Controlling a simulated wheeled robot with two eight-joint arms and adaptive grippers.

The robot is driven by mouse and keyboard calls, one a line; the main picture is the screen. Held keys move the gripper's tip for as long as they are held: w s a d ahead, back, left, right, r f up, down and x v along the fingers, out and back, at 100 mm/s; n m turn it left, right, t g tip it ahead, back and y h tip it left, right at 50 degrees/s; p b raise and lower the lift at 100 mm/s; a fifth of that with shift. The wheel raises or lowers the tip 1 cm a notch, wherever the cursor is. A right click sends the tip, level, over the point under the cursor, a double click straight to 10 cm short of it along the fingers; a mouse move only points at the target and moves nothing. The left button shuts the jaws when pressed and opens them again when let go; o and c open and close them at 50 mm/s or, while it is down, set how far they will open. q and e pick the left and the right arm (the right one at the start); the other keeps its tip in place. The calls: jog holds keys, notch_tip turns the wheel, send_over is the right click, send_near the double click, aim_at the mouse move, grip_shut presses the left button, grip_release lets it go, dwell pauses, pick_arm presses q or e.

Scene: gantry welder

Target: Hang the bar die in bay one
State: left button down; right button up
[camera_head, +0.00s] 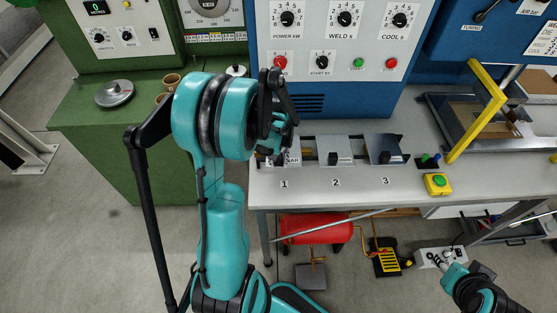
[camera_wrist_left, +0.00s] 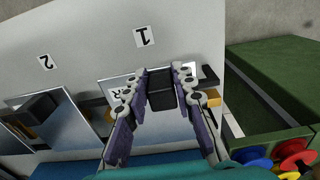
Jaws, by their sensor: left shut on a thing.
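My left gripper (camera_head: 278,150) is over the bay marked 1 on the grey bench. In the left wrist view its fingers (camera_wrist_left: 163,88) are shut on a dark block (camera_wrist_left: 161,92), apparently the bar die's grip; the rest of the die is largely hidden. Bay one has a pale plate (camera_wrist_left: 112,88) with a partly covered label, and a number 1 card (camera_head: 284,184) in front. I cannot tell whether the die touches the bay. Part of my right arm, with dark and teal pieces (camera_head: 470,286), shows at the lower right; its jaw state is unclear.
Bays two (camera_head: 334,150) and three (camera_head: 383,148) stand to the right, each with a dark block. A blue control cabinet (camera_head: 330,95) rises behind. A green cabinet (camera_head: 95,150) is at left. A green button on a yellow box (camera_head: 438,184) sits near the front edge.

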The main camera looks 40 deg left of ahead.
pick_arm(q)
jog(key=shift+f, duration=0.2)
jog(key=c, duration=1.2)
grip_release()
jog(key=shift+r, duration=0.15)
notch_tip(320, 180, up, 12)
jog(key=shift+s+f, duration=0.1)
jog(key=shift+s, duration=0.05)
jog(key=shift+d, duration=0.15)
